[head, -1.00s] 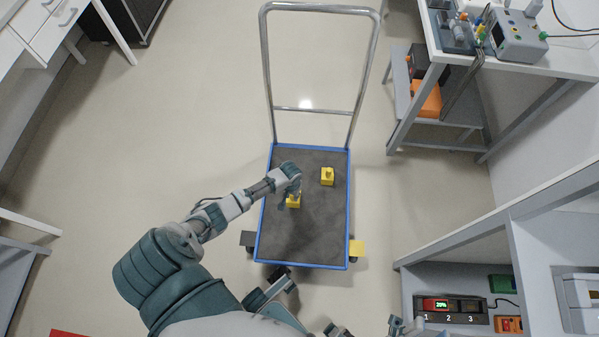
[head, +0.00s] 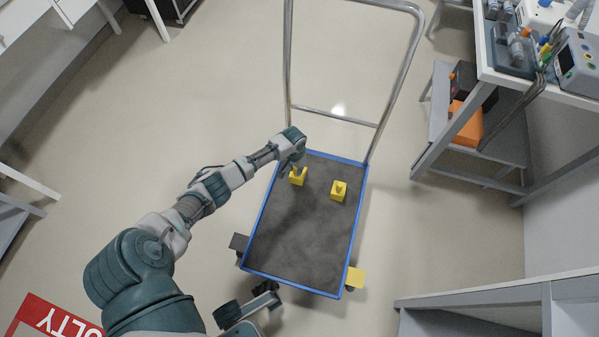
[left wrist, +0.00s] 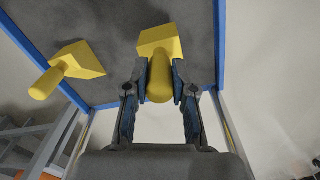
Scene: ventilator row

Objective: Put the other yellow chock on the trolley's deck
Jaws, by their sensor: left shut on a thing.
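My left gripper (head: 292,167) is over the handle end of the trolley's deck (head: 302,235), a dark grey mat with a blue rim. It is shut on the upright grip of a yellow chock (head: 298,178). In the left wrist view that chock (left wrist: 158,42) has its grip between both fingers. I cannot tell whether its base touches the deck. Another yellow chock (head: 339,192) stands free on the deck to its right, grip up; it also shows in the left wrist view (left wrist: 78,60).
The trolley's tubular handle (head: 335,116) rises at the far end. A yellow plate (head: 356,277) and a dark plate (head: 239,242) stick out near the deck's near corners. A bench with devices (head: 545,85) stands at right. Open floor (head: 190,110) lies left.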

